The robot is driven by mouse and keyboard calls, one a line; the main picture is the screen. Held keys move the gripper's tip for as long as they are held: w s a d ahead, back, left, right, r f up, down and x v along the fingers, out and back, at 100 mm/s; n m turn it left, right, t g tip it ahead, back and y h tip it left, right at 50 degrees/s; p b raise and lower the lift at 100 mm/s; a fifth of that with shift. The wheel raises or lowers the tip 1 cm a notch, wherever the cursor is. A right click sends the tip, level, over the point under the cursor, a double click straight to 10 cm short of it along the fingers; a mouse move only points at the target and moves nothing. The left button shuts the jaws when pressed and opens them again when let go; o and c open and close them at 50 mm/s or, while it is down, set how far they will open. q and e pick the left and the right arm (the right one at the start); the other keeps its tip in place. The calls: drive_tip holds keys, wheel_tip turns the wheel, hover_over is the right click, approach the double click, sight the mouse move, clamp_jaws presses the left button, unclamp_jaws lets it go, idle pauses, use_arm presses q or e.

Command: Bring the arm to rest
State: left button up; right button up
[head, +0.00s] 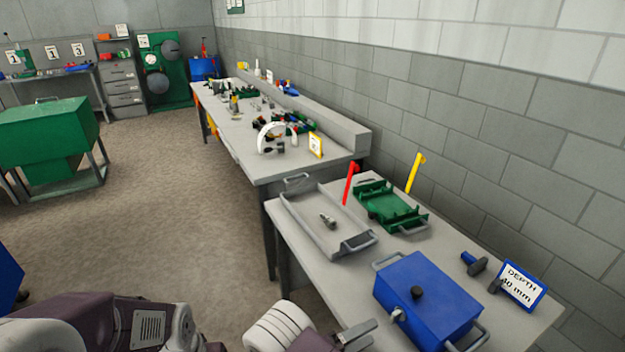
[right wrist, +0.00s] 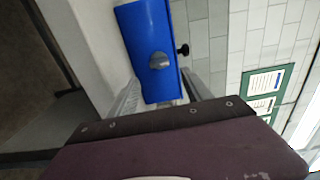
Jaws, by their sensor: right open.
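My right gripper (head: 358,333) is at the bottom of the head view, just left of a blue lidded box (head: 428,303). In the right wrist view its two fingers (right wrist: 160,80) are spread wide with nothing held between them. The same blue box (right wrist: 150,45) shows beyond the fingers, with its grey latch and black knob; I see no contact with it. My left gripper does not show in the head view.
The near table carries a grey tray (head: 304,222) with a small metal part (head: 327,220), a green tray (head: 388,208), a blue hammer-like tool (head: 474,263) and a depth sign (head: 521,285). A longer bench (head: 240,143) stands behind. Open floor (head: 180,210) lies left.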

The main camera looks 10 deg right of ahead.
drive_tip(key=w+d+r+m+g+p, duration=0.1)
drive_tip(key=w+d+r+m+g, duration=0.1)
drive_tip(key=d+r+m+g, duration=0.45)
drive_tip(key=s+d+r+m+g+y+p, duration=0.2)
drive_tip(key=s+d+r+m+g+y, duration=0.1)
drive_tip(key=s+d+r+m, duration=0.4)
drive_tip(key=s+a+m+g+y, duration=0.1)
drive_tip(key=s+a+m+y, duration=0.1)
drive_tip(key=s+m+y, duration=0.45)
drive_tip(key=w+a+f+m+t+y+p, duration=0.1)
drive_tip(key=a+m+t+y, duration=0.4)
drive_tip(key=a+m, duration=0.6)
wheel_tip(320, 180, down, 2)
drive_tip(key=w+m+y, duration=0.1)
drive_tip(key=m+y, duration=0.1)
drive_tip(key=m, duration=0.7)
drive_tip(key=shift+a+m, duration=0.15)
drive_tip(key=shift+m, duration=0.25)
drive_tip(key=shift+w+f+y, duration=0.1)
drive_tip(key=shift+y, duration=0.15)
